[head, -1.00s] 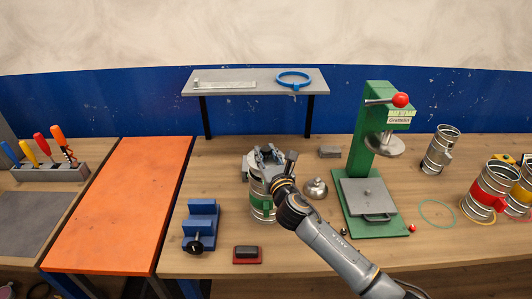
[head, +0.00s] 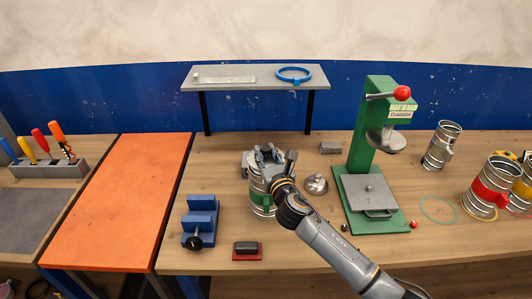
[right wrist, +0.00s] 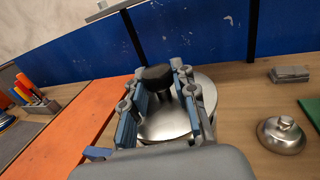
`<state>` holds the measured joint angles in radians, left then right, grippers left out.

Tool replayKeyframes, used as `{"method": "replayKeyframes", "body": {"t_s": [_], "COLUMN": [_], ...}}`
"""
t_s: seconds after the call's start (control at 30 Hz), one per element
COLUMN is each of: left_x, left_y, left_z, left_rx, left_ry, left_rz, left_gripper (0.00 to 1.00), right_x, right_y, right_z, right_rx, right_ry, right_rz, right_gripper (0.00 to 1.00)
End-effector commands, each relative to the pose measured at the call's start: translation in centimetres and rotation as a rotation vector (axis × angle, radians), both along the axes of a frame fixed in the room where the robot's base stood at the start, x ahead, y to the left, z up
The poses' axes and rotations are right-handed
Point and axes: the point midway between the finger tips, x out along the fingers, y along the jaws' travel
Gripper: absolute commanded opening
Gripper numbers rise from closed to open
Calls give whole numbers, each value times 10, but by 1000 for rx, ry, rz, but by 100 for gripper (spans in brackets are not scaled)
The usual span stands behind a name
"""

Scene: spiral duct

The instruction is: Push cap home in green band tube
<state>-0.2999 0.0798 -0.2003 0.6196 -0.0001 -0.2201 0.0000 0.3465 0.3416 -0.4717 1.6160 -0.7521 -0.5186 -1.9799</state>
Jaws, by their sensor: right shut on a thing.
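The green band tube (head: 258,198) stands upright on the wooden bench, its green band partly behind my right arm. My right gripper (head: 268,155) is over its top, pointing down. In the right wrist view, a shiny round metal cap (right wrist: 165,122) with a dark knob (right wrist: 157,76) lies between the fingers of the right gripper (right wrist: 163,98). The gripper is shut on the cap's knob. The tube's rim is hidden in that view, so I cannot tell how deep the cap sits. My left gripper is not in view.
A loose domed metal cap (head: 316,184) lies right of the tube, beside the green press (head: 372,150). A blue vise (head: 201,220) and a red-based block (head: 247,250) are left and in front. The red band tube (head: 489,190) stands far right. A shelf (head: 235,84) hangs behind.

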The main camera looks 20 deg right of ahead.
Motion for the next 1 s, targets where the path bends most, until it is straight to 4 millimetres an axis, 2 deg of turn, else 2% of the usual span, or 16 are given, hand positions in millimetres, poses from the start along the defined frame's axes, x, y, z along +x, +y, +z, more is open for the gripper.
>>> {"method": "replayKeyframes", "body": {"t_s": [0.93,0.97,1.0], "left_x": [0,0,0], "left_y": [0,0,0], "left_z": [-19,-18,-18], "left_rx": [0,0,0], "left_ry": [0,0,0], "left_rz": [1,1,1], "left_gripper": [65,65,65], "right_x": [0,0,0], "right_y": [0,0,0], "right_z": [-27,-26,-26], "right_rx": [0,0,0], "right_ry": [4,4,4], "right_rz": [0,0,0], "right_gripper": [0,34,42]}}
